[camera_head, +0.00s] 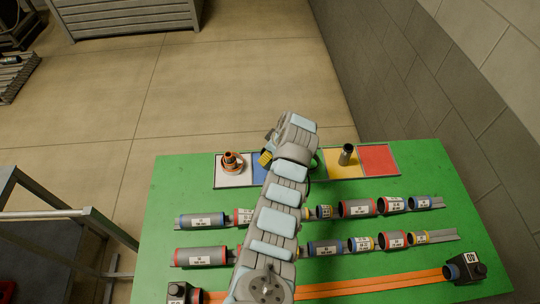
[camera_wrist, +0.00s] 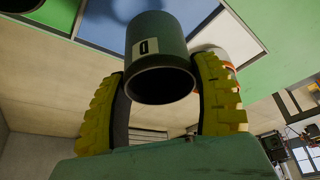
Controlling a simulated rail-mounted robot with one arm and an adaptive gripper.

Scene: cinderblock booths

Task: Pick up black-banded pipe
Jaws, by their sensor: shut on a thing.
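My gripper (camera_wrist: 162,66) has yellow ribbed fingers with dark pads. It is shut on a dark grey-green pipe (camera_wrist: 160,48) with a small white label; its dark open end faces the wrist camera. I cannot clearly tell a black band from its dark body. In the head view my arm hides the held pipe; a yellow finger of my gripper (camera_head: 266,158) shows over the coloured strip's blue part. Another small grey pipe with a dark top (camera_head: 347,154) stands upright on the yellow square.
The green table (camera_head: 410,168) bears a strip with white, blue, yellow and red (camera_head: 379,160) squares. An orange-ringed piece (camera_head: 231,163) stands on the white square. Two rows of labelled pipes lie in rails, with orange bars (camera_head: 380,284) in front. A block wall (camera_head: 400,70) rises at right.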

